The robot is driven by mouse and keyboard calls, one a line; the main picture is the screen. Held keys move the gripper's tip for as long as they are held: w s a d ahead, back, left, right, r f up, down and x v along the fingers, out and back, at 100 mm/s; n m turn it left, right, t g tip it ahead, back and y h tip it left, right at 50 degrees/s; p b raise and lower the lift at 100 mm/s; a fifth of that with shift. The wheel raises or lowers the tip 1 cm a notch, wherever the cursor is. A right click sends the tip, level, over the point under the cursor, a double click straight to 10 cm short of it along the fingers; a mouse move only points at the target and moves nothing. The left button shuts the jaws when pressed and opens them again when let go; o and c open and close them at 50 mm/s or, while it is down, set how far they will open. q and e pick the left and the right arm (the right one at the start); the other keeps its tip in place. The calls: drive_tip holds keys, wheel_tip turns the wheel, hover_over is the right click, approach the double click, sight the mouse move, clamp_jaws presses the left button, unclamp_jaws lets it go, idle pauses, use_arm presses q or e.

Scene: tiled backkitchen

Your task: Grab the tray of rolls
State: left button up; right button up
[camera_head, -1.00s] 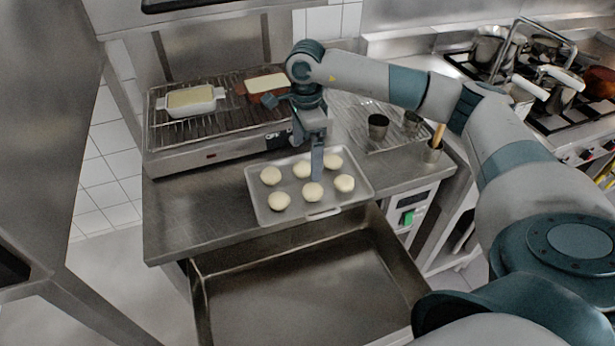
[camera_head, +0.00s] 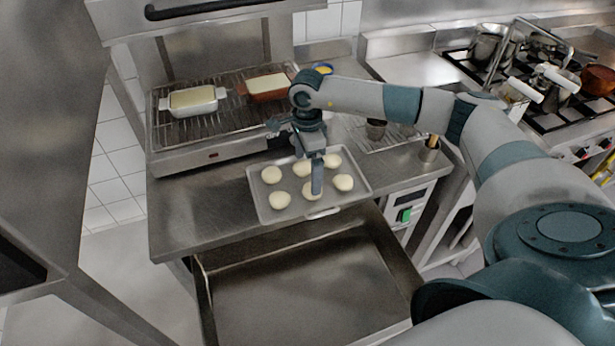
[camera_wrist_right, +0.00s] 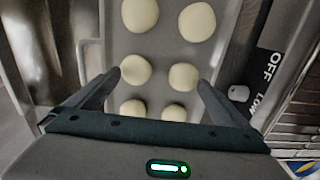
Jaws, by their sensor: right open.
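The tray (camera_head: 262,208) is a shallow grey metal tray on the steel counter, near its front edge, with a small handle at the front. Several pale round rolls (camera_head: 279,200) lie on it in two rows. My right gripper (camera_head: 317,190) is above the tray, pointing down, and its finger hides part of a front roll. In the right wrist view, the gripper's two fingers (camera_wrist_right: 158,80) are spread wide over the tray (camera_wrist_right: 157,48), with rolls (camera_wrist_right: 183,77) between and beyond them. Nothing is between the jaws in a grip. My left gripper does not show.
A grill (camera_head: 212,125) with a white dish (camera_head: 194,101) and a brown dish (camera_head: 267,87) stands behind the tray. An open steel drawer or basin (camera_head: 310,290) lies below the counter front.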

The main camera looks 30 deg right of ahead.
drive_tip(key=shift+f+p, duration=0.3)
drive_tip(key=shift+f, duration=0.85)
drive_tip(key=c, duration=1.2)
